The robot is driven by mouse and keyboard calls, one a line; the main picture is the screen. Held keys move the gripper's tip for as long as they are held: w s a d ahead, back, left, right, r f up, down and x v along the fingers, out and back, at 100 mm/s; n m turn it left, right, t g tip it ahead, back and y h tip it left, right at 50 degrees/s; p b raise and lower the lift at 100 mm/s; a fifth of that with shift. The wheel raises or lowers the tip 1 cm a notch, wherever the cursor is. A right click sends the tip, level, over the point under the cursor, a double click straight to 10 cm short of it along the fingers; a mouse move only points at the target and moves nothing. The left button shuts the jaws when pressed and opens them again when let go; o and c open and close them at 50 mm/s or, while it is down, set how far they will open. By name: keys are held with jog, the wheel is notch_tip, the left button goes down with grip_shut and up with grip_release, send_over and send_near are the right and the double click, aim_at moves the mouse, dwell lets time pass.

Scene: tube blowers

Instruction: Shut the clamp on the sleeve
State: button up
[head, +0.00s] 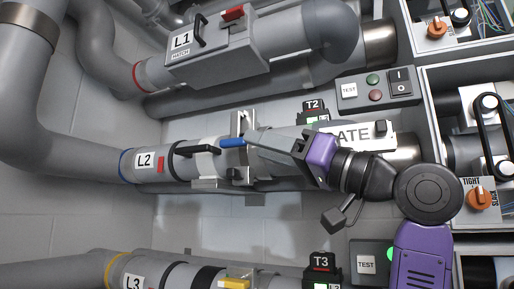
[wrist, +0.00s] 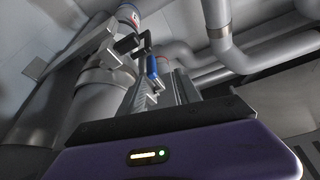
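The L2 pipe (head: 143,161) crosses the middle of the head view. A grey sleeve with a metal clamp (head: 240,122) sits around it. The clamp's blue handle (head: 232,142) lies along the pipe, and it also shows in the wrist view (wrist: 152,66). My gripper (head: 250,138) comes in from the right with its fingertips at the handle's right end. In the wrist view the fingers (wrist: 155,85) stand apart, with the handle by their tips. I cannot tell whether they touch it. The arm hides part of the pipe behind.
The L1 pipe with a hatch box (head: 215,60) runs above, and the L3 pipe with a yellow handle (head: 235,282) runs below. A button panel (head: 375,90) and open cabinets with orange knobs (head: 480,198) are at right. Wall shows between the pipes.

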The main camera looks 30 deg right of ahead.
jog(key=b+v, duration=0.1)
jog(key=v, duration=0.4)
jog(key=shift+d+b, duration=0.2)
jog(key=shift+b, duration=0.1)
jog(key=shift+s+f, duration=0.1)
dwell(0.9)
